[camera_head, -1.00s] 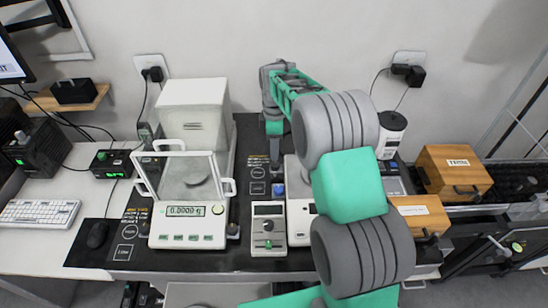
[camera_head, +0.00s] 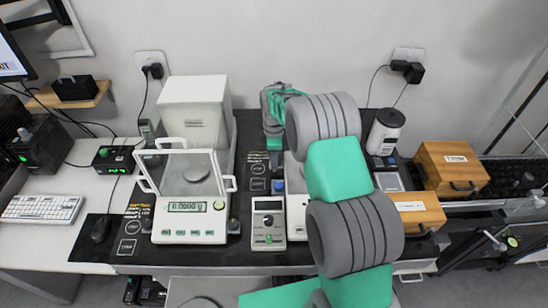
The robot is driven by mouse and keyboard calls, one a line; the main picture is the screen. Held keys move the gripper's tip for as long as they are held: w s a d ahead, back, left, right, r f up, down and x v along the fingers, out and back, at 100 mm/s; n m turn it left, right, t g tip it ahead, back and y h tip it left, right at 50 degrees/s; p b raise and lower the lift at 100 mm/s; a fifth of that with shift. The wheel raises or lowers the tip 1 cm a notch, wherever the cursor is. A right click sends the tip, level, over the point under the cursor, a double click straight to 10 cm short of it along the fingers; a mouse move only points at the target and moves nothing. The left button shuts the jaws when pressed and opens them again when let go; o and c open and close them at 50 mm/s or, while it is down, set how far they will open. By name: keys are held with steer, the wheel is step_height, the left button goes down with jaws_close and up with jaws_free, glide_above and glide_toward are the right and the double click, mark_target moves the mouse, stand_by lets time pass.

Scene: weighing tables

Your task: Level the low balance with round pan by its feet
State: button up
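A low white balance (camera_head: 297,215) stands mostly hidden behind my arm; only its left edge shows, and its pan cannot be seen. A blue knob-like part (camera_head: 278,186) is at its back left corner, perhaps a foot. My gripper (camera_head: 275,162) points down just behind and above this blue part.
A small grey meter (camera_head: 268,222) stands between the two balances. A tall white housing (camera_head: 194,112) stands behind the left balance.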

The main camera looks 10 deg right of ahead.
jaws_close()
steer(key=shift+m+b, duration=0.3)
steer(key=m+b, duration=0.2)
steer(key=shift+w+f+m, duration=0.1)
steer(key=shift+m, duration=0.3)
steer(key=m+b, duration=0.2)
steer(key=m, duration=0.2)
steer(key=m+b, duration=0.1)
steer(key=m, duration=0.3)
steer(key=shift+w+d+b, duration=0.1)
steer(key=shift+b, duration=0.2)
steer(key=shift+r+m+b, duration=0.2)
steer(key=shift+m+b, duration=0.25)
steer(key=shift+m, duration=1.65)
